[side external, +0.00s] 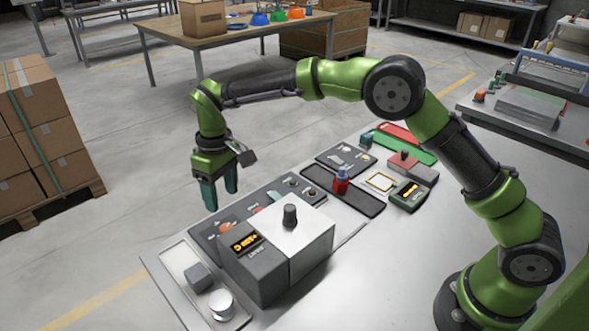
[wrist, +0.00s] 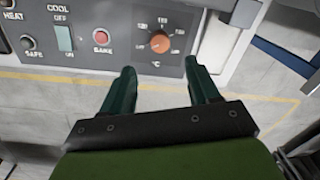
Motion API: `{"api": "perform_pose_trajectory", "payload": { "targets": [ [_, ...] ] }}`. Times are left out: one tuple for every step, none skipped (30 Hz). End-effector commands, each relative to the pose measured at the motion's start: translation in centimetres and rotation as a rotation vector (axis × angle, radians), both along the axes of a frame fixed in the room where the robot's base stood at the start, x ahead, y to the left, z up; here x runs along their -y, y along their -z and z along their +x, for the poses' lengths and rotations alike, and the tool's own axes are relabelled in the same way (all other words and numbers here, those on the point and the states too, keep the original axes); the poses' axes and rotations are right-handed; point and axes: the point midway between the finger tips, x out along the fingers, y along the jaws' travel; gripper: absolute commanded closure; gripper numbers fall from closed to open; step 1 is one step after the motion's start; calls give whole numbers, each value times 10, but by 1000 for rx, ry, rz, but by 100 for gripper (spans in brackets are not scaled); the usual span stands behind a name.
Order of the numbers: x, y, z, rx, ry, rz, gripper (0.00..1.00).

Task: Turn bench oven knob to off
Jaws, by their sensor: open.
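A dark control panel (wrist: 117,27) fills the top of the wrist view. It carries an orange round knob (wrist: 160,42) with a scale around it and a °C mark; its exact setting is too small to read. A reddish button (wrist: 102,37) and a pale COOL/OFF switch (wrist: 64,37) are to its left. My gripper (wrist: 159,68) is open and empty, its two dark green fingers apart just below the knob in the picture. In the side view my gripper (side external: 220,193) hangs above the bench's far-left edge, fingers down, near the panel (side external: 207,229).
A grey box with a lit display (side external: 246,242) and a pale block with a black knob (side external: 290,215) stand in front of the panel. A dark tray with a red-and-blue bottle (side external: 341,181) and a green display unit (side external: 408,195) are farther right. Open floor lies left of the bench.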

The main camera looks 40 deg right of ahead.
Motion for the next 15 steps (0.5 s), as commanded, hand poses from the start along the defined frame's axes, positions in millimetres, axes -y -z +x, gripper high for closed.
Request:
{"api": "perform_pose_trajectory", "payload": {
  "targets": [
    [0,-14,1,6,0,0,40],
    [1,-21,1,6,-1,0,40],
    [1,-29,1,5,0,1,40],
    [1,-35,1,4,-1,0,40],
    [2,-41,2,4,0,0,40],
    [2,-48,1,4,0,0,40],
    [2,-53,1,4,-1,0,40],
    [2,-58,2,3,-1,1,40],
    [3,-63,2,3,-1,0,40],
    [3,-66,2,3,-1,0,40],
    [3,-68,2,3,-2,-1,40],
    [3,-71,1,1,-1,-1,40],
    [3,-73,2,1,-1,-1,40],
    [3,-74,2,2,-1,0,40],
    [4,-76,1,1,0,-1,40]
  ]
}}
